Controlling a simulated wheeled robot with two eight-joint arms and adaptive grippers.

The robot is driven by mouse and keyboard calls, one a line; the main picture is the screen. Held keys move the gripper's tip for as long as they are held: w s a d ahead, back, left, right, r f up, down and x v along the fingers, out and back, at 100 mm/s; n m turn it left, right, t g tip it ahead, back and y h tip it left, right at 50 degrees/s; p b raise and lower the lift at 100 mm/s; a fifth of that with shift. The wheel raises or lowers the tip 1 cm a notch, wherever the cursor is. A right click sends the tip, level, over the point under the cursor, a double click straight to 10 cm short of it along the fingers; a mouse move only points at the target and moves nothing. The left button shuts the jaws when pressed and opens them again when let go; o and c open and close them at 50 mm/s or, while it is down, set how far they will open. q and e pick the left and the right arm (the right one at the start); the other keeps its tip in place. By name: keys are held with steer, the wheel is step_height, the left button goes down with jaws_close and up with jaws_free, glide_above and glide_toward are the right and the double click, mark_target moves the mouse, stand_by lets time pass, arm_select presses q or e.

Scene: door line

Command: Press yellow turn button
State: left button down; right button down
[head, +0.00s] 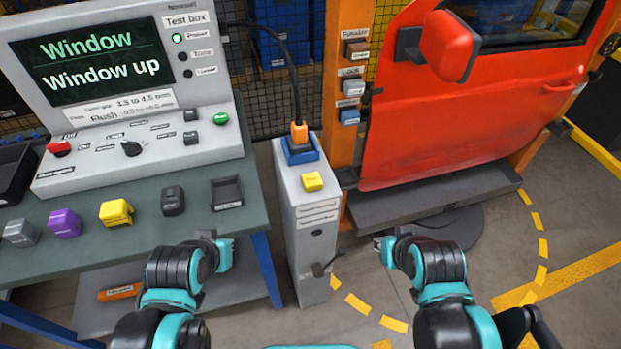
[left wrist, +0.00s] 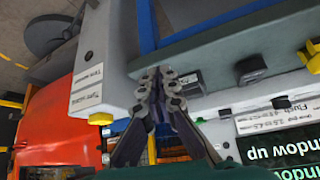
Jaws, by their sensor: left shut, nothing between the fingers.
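The yellow turn button (head: 312,182) sits on top of a narrow grey pedestal (head: 311,220), in front of a blue socket with an orange plug. In the left wrist view a yellow patch, probably the same button (left wrist: 101,118), shows at the pedestal's end. My left gripper (left wrist: 162,78) is shut and empty beside the workbench edge. It is apart from the button, which lies to its left in the wrist view. In the head view my left arm's end (head: 214,243) is left of the pedestal. My right arm's end (head: 388,244) is right of it; its finger state is unclear.
At left a workbench (head: 255,207) carries the test box (head: 135,100), whose screen reads "Window up". A yellow block (head: 116,212) and a purple block (head: 65,222) stand in front of it. A red door (head: 470,110) stands at right. A black crank (head: 325,266) juts from the pedestal front.

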stand_by(0.5)
arm_select(q)
step_height(320, 180, up, 12)
steer(key=m+t+y+p, duration=0.1)
steer(key=m+y+p, duration=0.3)
steer(key=m+p, duration=1.5)
glide_above(313, 181)
steer(key=b, duration=0.3)
steer(key=m, duration=0.2)
steer(key=shift+f+m, duration=0.2)
steer(key=shift+m, duration=0.2)
steer(key=shift+f, duration=0.15)
step_height(313, 181, down, 9)
steer(key=b, duration=0.7)
steer(key=shift+r, duration=0.2)
